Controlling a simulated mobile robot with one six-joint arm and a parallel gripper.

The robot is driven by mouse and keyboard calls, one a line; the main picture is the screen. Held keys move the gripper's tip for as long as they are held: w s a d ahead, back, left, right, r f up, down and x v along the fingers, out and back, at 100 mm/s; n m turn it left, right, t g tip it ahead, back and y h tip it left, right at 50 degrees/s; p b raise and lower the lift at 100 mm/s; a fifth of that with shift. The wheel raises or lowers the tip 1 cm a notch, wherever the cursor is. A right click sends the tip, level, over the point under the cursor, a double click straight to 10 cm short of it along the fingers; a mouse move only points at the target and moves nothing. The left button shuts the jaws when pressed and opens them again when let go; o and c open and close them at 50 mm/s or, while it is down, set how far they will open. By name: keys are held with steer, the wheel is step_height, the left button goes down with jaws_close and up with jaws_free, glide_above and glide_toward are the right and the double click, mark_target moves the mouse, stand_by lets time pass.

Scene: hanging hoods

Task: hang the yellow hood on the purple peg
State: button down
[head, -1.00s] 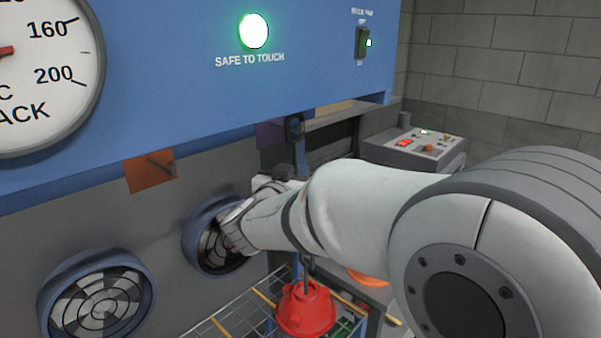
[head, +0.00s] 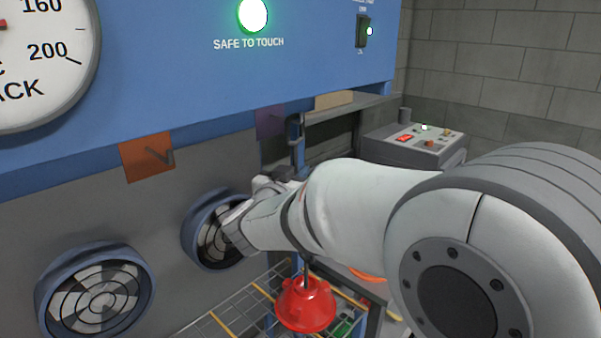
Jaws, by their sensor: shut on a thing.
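The purple plate (head: 270,121) is on the grey wall under the blue panel, partly cut off by the panel's edge. No peg can be made out on it. I cannot see the yellow hood in this view. My arm reaches in from the right, and its wrist bends near the right round fan vent. My gripper's jaws are hidden behind the arm, so neither they nor anything in them shows.
A red hood (head: 306,304) with a dark upright stem is at the wire rack (head: 232,315). An orange plate with a peg (head: 147,157) is on the wall at left. Two fan vents (head: 97,297) sit below. A control box (head: 415,146) stands behind the arm.

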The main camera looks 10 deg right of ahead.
steer(key=c, duration=1.5)
jaws_free()
steer(key=shift+o, duration=0.2)
